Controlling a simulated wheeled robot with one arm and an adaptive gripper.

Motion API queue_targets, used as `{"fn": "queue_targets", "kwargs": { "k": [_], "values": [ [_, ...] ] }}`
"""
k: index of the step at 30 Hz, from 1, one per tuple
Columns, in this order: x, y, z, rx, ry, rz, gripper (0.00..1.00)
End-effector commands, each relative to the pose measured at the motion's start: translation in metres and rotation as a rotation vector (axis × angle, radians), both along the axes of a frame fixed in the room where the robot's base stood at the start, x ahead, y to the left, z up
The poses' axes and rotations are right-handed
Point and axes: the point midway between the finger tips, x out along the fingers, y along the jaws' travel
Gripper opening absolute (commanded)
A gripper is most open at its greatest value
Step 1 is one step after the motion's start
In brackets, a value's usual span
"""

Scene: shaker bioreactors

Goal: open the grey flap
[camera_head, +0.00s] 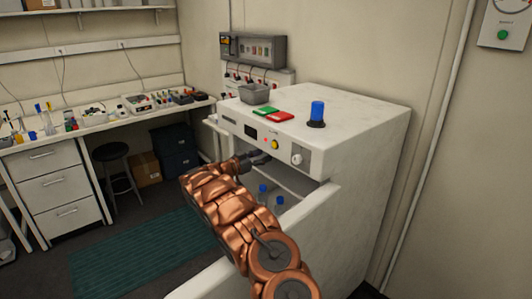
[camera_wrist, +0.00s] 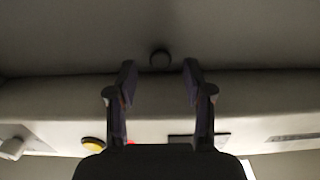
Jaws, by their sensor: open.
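A grey surface (camera_wrist: 60,40) with a small round dark knob (camera_wrist: 159,58) fills the upper wrist view. I take it for the grey flap. My gripper is open; in the wrist view its two fingers (camera_wrist: 159,82) stand either side of the knob's line, with nothing between them. I cannot tell whether they touch the surface. In the head view my gripper (camera_head: 257,158) is just below the control panel (camera_head: 266,141) of a white cabinet (camera_head: 365,145). My arm hides part of the cabinet's front, and the flap is hard to make out there.
Blue-capped bottles (camera_head: 279,204) stand in the cabinet's front opening, behind a white front panel (camera_head: 320,220). A blue lamp (camera_head: 317,112), a grey bin (camera_head: 254,94), and green and red pieces (camera_head: 279,116) sit on top. A workbench (camera_head: 120,117) and stool (camera_head: 112,160) are at left.

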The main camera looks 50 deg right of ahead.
Motion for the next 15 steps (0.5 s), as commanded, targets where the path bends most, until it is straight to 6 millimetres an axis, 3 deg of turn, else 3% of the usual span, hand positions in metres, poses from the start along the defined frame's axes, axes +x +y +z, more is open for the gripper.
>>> {"fn": "queue_targets", "kwargs": {
  "k": [6, 15],
  "values": [
    [-0.002, -0.017, 0.001, 0.001, 0.001, -0.001, 0.51],
    [-0.002, -0.021, 0.0, 0.0, 0.001, 0.0, 0.51]
  ]
}}
